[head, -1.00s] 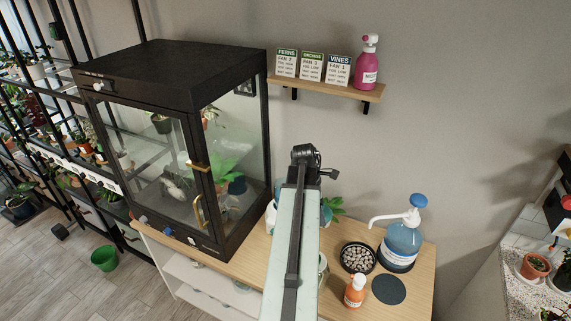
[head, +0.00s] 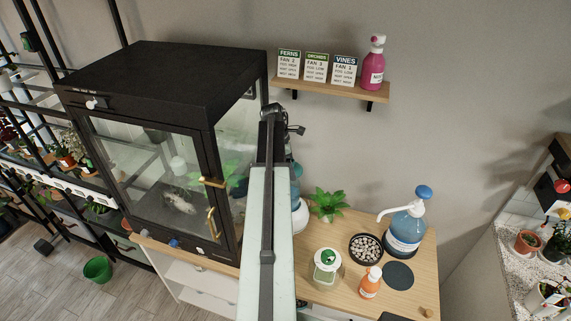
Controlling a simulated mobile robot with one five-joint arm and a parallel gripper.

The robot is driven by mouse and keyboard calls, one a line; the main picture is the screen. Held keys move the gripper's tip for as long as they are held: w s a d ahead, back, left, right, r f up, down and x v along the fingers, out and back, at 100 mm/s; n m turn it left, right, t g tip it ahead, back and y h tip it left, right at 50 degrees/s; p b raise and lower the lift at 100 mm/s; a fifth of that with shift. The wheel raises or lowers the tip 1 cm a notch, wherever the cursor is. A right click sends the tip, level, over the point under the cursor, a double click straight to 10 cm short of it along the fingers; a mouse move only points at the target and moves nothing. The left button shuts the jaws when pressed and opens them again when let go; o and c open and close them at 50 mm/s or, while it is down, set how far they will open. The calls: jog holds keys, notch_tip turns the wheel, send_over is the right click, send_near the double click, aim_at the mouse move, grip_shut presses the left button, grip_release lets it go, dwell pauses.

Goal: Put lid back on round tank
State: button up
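My arm reaches away from me up the middle of the head view. My gripper (head: 296,130) is a small dark shape at its far end, and its fingers cannot be made out. Just right of the arm, a bluish vessel (head: 295,188) with a rounded white lower part (head: 301,217) is partly hidden; it may be the round tank, but I cannot be sure. A clear jar (head: 326,268) with a green and white top stands nearer on the wooden cabinet top. A flat dark disc (head: 398,275) lies on the right. I cannot tell which thing is the lid.
A large glass cabinet (head: 150,165) stands left of my arm. A blue pump bottle (head: 405,235), a dish of pebbles (head: 366,248), an orange bottle (head: 371,283) and a green plant (head: 327,204) crowd the wooden top (head: 340,298). A wall shelf (head: 330,84) is above.

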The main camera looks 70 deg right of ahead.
jog(key=shift+w+f+b, duration=0.25)
jog(key=shift+f+b, duration=0.35)
jog(key=shift+f, duration=0.2)
notch_tip(320, 180, down, 5)
jog(key=b, duration=0.4)
jog(key=shift+r+b, duration=0.2)
jog(key=shift+b, duration=0.15)
jog(key=shift+f, duration=0.2)
dwell(0.6)
jog(key=o, duration=1.2)
jog(key=shift+c, duration=0.2)
jog(key=shift+r, duration=0.15)
notch_tip(320, 180, up, 7)
jog(key=p, duration=0.7)
